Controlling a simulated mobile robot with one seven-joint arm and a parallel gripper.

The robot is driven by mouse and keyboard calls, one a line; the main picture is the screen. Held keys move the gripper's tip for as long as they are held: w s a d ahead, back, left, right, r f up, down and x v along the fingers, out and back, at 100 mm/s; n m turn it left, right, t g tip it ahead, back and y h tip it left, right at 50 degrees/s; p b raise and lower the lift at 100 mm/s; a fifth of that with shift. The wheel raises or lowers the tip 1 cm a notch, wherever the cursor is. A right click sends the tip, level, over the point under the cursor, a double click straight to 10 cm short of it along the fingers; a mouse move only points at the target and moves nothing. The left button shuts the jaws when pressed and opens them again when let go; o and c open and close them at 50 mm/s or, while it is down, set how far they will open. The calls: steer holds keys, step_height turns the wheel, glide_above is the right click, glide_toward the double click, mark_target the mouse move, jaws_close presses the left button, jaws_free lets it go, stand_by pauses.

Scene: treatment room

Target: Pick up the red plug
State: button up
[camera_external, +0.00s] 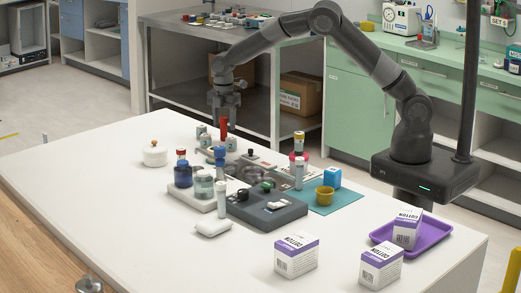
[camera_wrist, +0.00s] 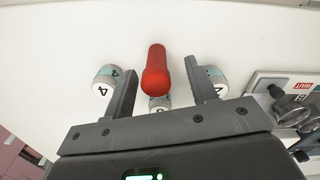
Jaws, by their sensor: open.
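The red plug (camera_wrist: 156,70) stands out in the middle of the wrist view, between the two fingers of my gripper (camera_wrist: 157,85). There is a visible gap on each side of it. In the external view the red plug (camera_external: 223,124) shows just below or between the fingertips of my gripper (camera_external: 224,108), which points down. The gripper is open and holds nothing. A small numbered jar (camera_wrist: 159,103) shows under the plug's near end; the plug's lower part is hidden.
Numbered jars sit close outside the fingers, one at left (camera_wrist: 104,82) and one at right (camera_wrist: 212,84). A grey device panel (camera_wrist: 290,98) is at right. Dark and clear jars (camera_external: 190,176), a grey tray (camera_external: 270,208) and cotton boxes (camera_external: 297,257) stand nearer; the table's left side is mostly clear.

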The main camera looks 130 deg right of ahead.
mark_target(224, 140)
steer(key=f, duration=0.4)
steer(key=shift+d, duration=0.2)
steer(key=shift+c, duration=0.2)
steer(key=shift+r, duration=0.1)
steer(key=c, duration=1.1)
